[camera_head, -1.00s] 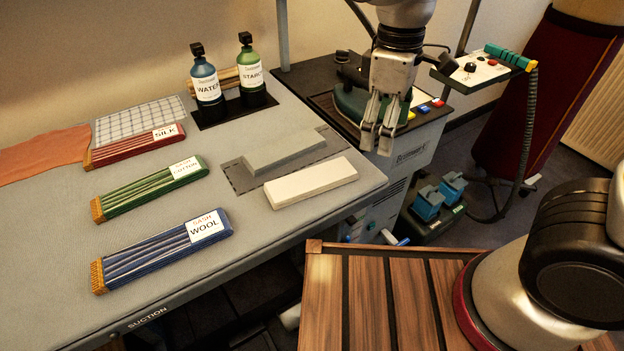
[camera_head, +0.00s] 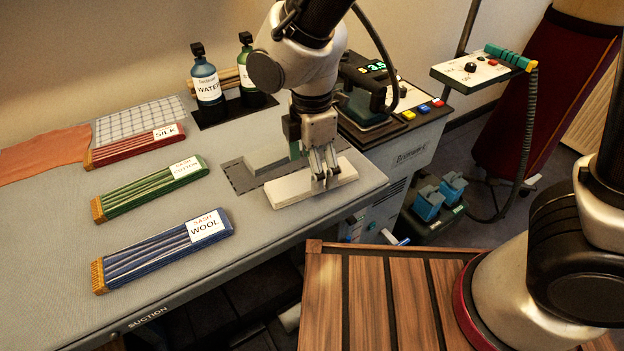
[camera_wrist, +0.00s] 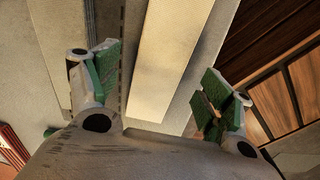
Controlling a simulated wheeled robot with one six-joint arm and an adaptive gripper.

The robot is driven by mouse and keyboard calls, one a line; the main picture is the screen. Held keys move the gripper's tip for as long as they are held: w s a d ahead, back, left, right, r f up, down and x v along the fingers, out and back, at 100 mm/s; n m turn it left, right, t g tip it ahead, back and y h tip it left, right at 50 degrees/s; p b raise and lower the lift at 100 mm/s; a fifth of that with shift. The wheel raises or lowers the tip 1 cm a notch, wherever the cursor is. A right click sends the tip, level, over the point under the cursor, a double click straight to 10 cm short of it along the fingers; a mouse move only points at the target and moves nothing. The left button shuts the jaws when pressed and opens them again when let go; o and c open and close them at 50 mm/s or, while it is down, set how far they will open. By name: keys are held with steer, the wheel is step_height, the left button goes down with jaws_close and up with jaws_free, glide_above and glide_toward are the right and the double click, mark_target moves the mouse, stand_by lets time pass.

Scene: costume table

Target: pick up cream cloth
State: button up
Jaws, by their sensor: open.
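The cream cloth (camera_head: 290,190) is a flat, pale folded block lying at the right front of the grey table. In the wrist view the cream cloth (camera_wrist: 170,60) runs lengthwise between the two fingers. My gripper (camera_head: 325,180) is open above the cloth's right part, with its green-padded fingers apart (camera_wrist: 160,85). A finger hides part of the cloth in the head view. I cannot tell how far the fingertips are above it.
A grey-green folded cloth (camera_head: 265,152) lies just behind. Sashes labelled silk (camera_head: 130,148), cotton (camera_head: 150,188) and wool (camera_head: 160,250) lie left. Water (camera_head: 207,85) and starch bottles stand behind. An iron (camera_head: 365,105) is at right.

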step_height(320, 180, down, 2)
steer(key=shift+f, duration=0.1)
steer(key=shift+c, duration=0.2)
steer(key=c, duration=1.1)
steer(key=shift+o, duration=0.2)
